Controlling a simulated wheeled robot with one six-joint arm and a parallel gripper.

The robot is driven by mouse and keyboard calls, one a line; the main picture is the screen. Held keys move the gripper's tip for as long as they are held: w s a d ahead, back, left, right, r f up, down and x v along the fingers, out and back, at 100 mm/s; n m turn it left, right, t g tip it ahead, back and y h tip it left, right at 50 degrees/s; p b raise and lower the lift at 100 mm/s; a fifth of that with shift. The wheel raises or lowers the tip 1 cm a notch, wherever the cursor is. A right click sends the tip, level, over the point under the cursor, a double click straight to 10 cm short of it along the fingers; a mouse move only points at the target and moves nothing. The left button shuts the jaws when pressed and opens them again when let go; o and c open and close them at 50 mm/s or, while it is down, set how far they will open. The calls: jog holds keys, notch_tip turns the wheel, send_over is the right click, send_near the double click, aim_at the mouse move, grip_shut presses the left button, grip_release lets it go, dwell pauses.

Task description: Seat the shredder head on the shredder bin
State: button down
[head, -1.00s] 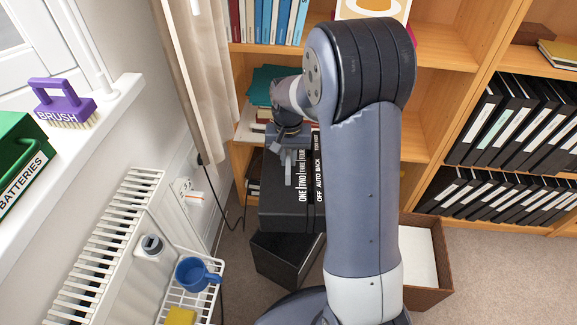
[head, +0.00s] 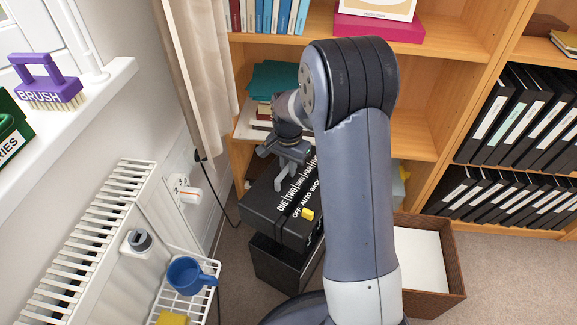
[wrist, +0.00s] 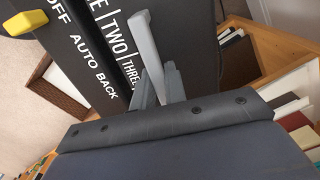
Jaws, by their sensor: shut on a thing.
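The shredder head (head: 272,213) is a black box with white lettering, "OFF AUTO BACK" and "ONE TWO THREE", and a yellow switch (head: 308,214). It also fills the upper left of the wrist view (wrist: 90,62). The black shredder bin (head: 276,268) stands on the carpet directly below. The head is over the bin, turned slightly against it, with a dark gap between them. My arm hides the right side of both.
A white radiator (head: 90,245) and a wire rack (head: 170,300) with a blue mug (head: 190,276) stand to the left. A wooden bookcase (head: 440,45) is behind. A brown box (head: 436,265) sits on the floor at right. A cord hangs by the curtain.

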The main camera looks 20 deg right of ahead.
jog(key=shift+r, duration=0.2)
jog(key=shift+f+b, duration=2.9)
jog(key=shift+f, duration=2.65)
jog(key=shift+f+b, duration=0.5)
jog(key=shift+f, duration=0.95)
dwell(0.8)
